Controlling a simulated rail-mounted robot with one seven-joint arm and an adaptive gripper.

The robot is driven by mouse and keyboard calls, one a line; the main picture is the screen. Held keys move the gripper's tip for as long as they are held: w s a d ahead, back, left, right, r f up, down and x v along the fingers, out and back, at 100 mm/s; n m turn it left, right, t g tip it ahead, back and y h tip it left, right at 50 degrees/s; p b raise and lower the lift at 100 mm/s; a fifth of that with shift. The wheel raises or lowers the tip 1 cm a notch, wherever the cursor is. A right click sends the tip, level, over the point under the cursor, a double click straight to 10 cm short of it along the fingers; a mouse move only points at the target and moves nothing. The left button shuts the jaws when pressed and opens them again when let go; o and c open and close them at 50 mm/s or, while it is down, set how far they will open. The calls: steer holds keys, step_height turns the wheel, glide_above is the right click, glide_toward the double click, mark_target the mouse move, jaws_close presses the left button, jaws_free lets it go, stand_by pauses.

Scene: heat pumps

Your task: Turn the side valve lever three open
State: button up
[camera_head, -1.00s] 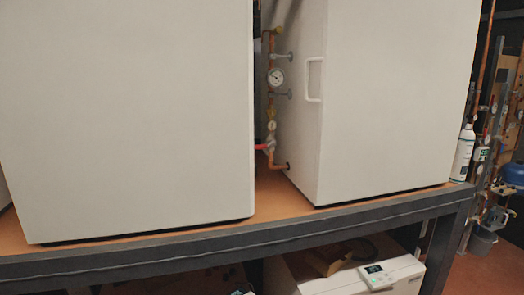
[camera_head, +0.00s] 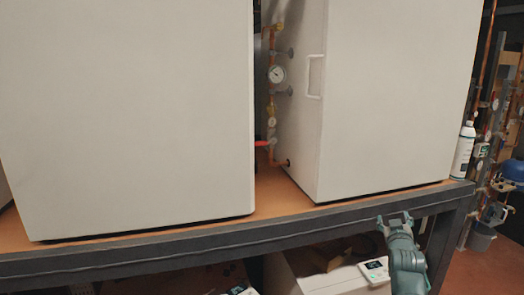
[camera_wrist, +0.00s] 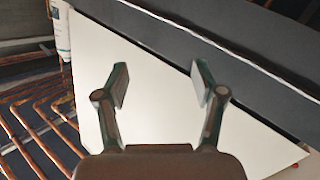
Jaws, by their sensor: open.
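A red valve lever (camera_head: 262,144) sits low on the copper pipe (camera_head: 271,125) in the gap between the two white cabinets. It sticks out to the left, partly behind the left cabinet's edge. I cannot tell whether it is lever three. My gripper (camera_head: 394,217) is in front of the bench's front edge at the lower right, well right of the lever and apart from it. In the wrist view my gripper (camera_wrist: 160,82) is open, with nothing between its fingers. The wrist view shows no lever that I can identify.
The left cabinet (camera_head: 125,110) and right cabinet (camera_head: 395,100) flank a narrow gap. A round gauge (camera_head: 277,74) is on the pipe above the lever. A spray bottle (camera_head: 463,150) stands at the bench's (camera_head: 240,236) right end. A white device (camera_head: 375,270) is below.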

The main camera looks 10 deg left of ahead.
step_height(320, 180, up, 8)
steer(key=s+t, duration=0.1)
steer(key=t, duration=0.1)
steer(key=a+n+g+y+p, duration=0.1)
steer(key=a+n+y+p, duration=0.1)
steer(key=a, duration=0.7)
steer(key=a+r+n+g+y+p, duration=0.1)
steer(key=a+n+y+p, duration=0.1)
steer(key=a, duration=0.7)
steer(key=a+r+n+g+y+p, duration=0.1)
steer(key=a+n+y+p, duration=0.2)
steer(key=a, duration=0.7)
steer(key=shift+g+p, duration=0.3)
steer(key=shift+p, duration=0.45)
steer(key=w+a+r+m+t+y+b, duration=0.1)
steer(key=w+a+r+m+y+b, duration=0.1)
steer(key=a+r+b, duration=0.3)
steer(key=m+y, duration=0.2)
glide_toward(260, 144)
steer(key=p+x, duration=0.3)
steer(key=x, duration=0.4)
steer(key=shift+s+a+f, duration=0.1)
steer(key=shift+w+a+f, duration=0.15)
steer(key=shift+w+a, duration=0.05)
steer(key=shift+w, duration=0.35)
steer(key=shift+c, duration=0.2)
